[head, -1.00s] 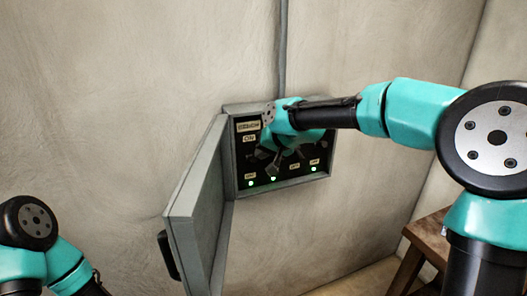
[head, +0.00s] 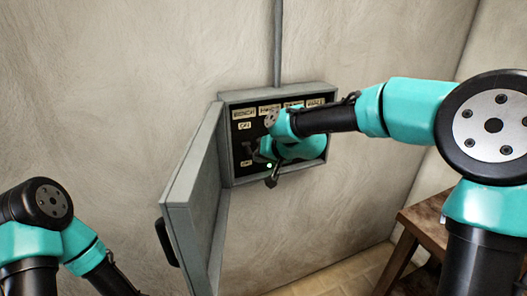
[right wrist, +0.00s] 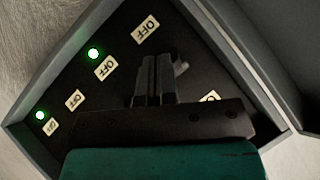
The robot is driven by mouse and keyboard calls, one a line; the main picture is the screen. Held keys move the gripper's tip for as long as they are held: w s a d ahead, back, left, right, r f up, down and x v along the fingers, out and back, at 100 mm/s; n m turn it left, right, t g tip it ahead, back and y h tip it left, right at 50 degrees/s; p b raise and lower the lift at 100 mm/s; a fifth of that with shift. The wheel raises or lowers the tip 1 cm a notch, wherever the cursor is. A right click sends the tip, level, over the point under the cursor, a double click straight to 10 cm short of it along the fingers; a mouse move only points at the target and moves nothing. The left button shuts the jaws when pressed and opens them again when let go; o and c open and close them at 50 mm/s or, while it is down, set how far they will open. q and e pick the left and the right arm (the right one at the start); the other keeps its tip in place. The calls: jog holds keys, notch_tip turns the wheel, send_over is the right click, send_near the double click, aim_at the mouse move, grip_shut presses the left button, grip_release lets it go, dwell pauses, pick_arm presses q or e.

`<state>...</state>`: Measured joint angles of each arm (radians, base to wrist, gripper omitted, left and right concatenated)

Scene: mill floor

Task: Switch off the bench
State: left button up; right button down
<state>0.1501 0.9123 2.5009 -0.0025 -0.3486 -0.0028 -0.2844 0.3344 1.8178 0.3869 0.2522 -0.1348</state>
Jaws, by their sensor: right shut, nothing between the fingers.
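The grey switch box (head: 228,150) on the wall stands open. The bench label (head: 243,113) is at its upper left, with an ON label (head: 244,125) below it and an OFF label (head: 246,162) lower down. No lit lamp shows below that OFF label. My right gripper (head: 259,150) is in front of the left part of the panel. In the right wrist view its fingers (right wrist: 154,72) are shut and empty, close beside a dark lever (right wrist: 181,64); contact cannot be told. My left arm shows at lower left, its gripper out of view.
Green lamps glow in the right wrist view, one in the second column (right wrist: 93,53) and one at the far end (right wrist: 40,115). The box door (head: 190,195) swings out to the left. A wooden table (head: 420,230) stands at lower right. My right arm hides part of the panel.

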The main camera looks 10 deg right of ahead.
jog(key=shift+r, duration=0.25)
jog(key=shift+r, duration=0.65)
pick_arm(q)
jog(key=shift+w+d, duration=0.25)
jog(key=shift+d, duration=0.1)
pick_arm(e)
jog(key=s+d, duration=0.5)
jog(key=s, duration=0.3)
jog(key=shift+s+d+r, duration=0.15)
jog(key=shift+d+r, duration=0.1)
jog(key=shift+r, duration=0.1)
